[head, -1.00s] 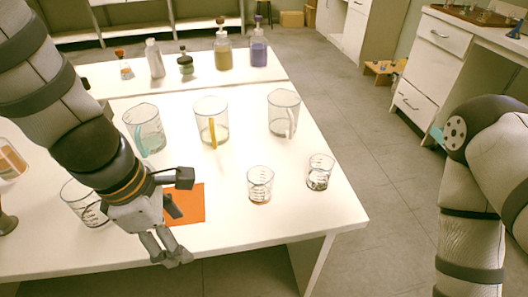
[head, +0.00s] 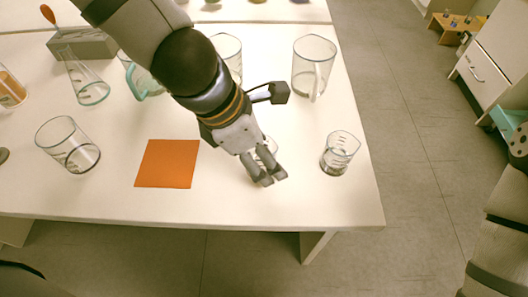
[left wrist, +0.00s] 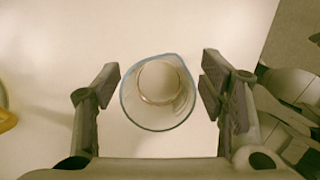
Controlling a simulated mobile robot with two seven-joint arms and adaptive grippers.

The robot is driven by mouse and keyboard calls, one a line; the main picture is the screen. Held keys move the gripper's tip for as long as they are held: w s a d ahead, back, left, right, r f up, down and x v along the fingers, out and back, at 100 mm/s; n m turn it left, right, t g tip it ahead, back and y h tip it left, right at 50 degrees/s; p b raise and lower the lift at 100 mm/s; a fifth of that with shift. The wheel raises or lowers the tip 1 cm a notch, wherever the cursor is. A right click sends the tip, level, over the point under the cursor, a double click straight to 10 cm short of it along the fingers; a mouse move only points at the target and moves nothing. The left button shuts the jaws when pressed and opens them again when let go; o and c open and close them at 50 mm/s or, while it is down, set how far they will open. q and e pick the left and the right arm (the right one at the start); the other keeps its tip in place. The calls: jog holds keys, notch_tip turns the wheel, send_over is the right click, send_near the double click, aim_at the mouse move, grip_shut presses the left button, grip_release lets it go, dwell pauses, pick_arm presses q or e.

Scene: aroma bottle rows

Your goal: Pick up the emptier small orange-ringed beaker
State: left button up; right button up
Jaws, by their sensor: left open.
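A small clear beaker (left wrist: 158,92) stands between the two fingers of my left gripper (left wrist: 160,84) in the left wrist view, seen from above, with a gap on both sides. Fill levels are hard to compare. My right gripper is out of view.
An orange mat (head: 167,164) lies left of the gripper on the white table (head: 100,200). A larger beaker (head: 68,146) stands at left. A handled jug (head: 313,68) stands behind the second beaker. The table's front edge is close.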

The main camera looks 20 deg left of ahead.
pick_arm(q)
jog(key=shift+x, duration=1)
jog(key=shift+r, duration=0.2)
jog(key=shift+c, duration=0.3)
jog(key=c, duration=1.2)
